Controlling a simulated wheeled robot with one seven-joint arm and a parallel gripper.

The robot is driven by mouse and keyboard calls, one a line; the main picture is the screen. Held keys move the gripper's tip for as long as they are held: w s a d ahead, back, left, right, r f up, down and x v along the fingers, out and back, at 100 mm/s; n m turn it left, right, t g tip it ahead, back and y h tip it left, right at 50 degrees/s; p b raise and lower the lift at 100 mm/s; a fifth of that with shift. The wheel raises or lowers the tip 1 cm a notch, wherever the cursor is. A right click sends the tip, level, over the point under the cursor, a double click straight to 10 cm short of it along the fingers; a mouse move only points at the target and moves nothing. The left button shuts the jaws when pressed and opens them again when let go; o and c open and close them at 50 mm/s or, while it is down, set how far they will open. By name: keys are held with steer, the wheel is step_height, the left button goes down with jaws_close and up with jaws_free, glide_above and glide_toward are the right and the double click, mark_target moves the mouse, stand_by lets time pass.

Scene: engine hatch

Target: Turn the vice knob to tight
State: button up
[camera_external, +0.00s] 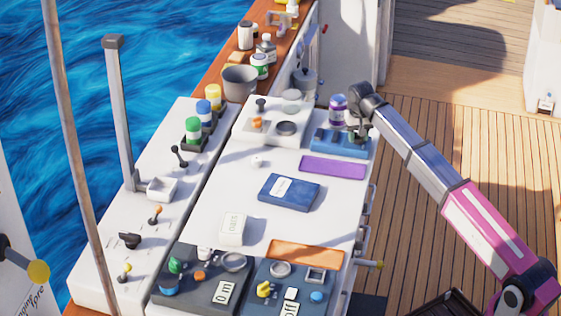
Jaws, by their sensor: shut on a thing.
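My gripper (357,132) comes down from the upper right onto the right end of a blue block (342,145) on the white bench. It is shut on a small knob at that end, and the fingers mostly hide the knob. A bit of green shows beside the fingertips. A jar with a purple lid (338,105) stands just left of my gripper, at the back of the blue block. I cannot tell which way the knob is turned.
A purple mat (332,167) lies in front of the blue block, with a dark blue box (289,191) beyond it. A white panel (270,128) with small knobs is to the left. Dark control panels (207,287) are at the near end.

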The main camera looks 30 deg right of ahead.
steer(key=shift+m, duration=1.5)
steer(key=o, duration=0.9)
steer(key=shift+r, duration=0.15)
step_height(320, 180, up, 11)
steer(key=shift+f, duration=0.2)
steer(key=shift+f, duration=0.1)
